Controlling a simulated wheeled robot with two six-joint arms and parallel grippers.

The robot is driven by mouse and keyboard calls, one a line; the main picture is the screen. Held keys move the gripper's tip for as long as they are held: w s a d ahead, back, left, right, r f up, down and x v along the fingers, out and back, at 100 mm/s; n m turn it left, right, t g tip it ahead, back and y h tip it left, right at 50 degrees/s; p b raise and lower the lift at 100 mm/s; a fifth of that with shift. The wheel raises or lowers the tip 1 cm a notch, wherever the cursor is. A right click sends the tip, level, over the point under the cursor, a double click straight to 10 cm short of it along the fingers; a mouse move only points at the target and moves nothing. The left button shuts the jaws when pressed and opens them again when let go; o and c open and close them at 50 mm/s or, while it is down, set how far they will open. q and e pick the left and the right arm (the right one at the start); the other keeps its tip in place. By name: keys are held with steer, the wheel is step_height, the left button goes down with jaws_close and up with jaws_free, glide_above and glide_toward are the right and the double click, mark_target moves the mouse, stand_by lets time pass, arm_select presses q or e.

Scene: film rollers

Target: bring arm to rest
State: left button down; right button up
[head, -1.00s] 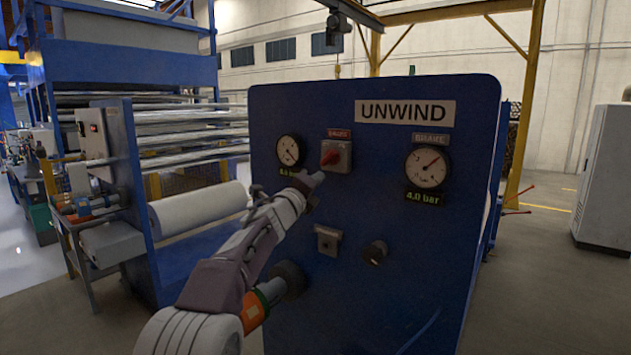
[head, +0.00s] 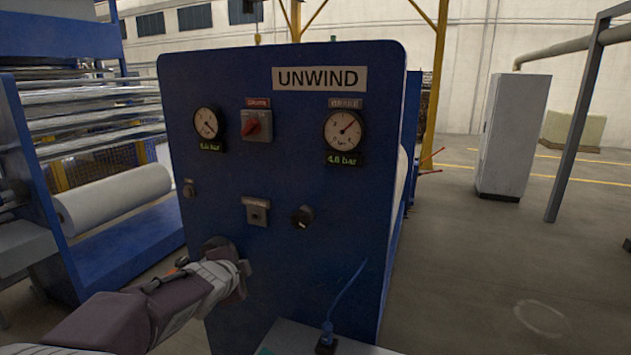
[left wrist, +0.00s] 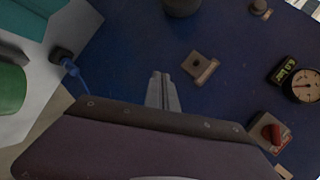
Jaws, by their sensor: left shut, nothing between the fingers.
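The blue UNWIND panel (head: 300,215) stands ahead. It carries a left gauge (head: 208,123), a red rotary switch (head: 257,125), a brake gauge (head: 344,130) with display reading about 4.6 bar, a small grey plate switch (head: 257,211) and a black knob (head: 302,217). My left gripper (head: 243,278) is low in front of the panel, below the plate switch. In the left wrist view its fingers (left wrist: 163,90) are together and empty, pointing toward the panel, with the plate switch (left wrist: 200,68) beside them. Contact with the panel cannot be told. My right gripper is out of view.
A pale surface (head: 360,346) with a blue cable (head: 345,300) sits low before the panel. A white film roll (head: 113,195) and rollers are at left.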

arm_select(q)
steer(key=s+f+n+g, duration=0.5)
steer(key=s+f+n, duration=0.2)
steer(key=s+f, duration=0.4)
steer(key=s+f+n+g, duration=0.6)
steer(key=s+f, duration=0.5)
steer(key=s, duration=0.6)
steer(key=shift+s+d+n, duration=0.3)
steer(key=shift+s+n, duration=0.1)
steer(key=shift+n, duration=0.5)
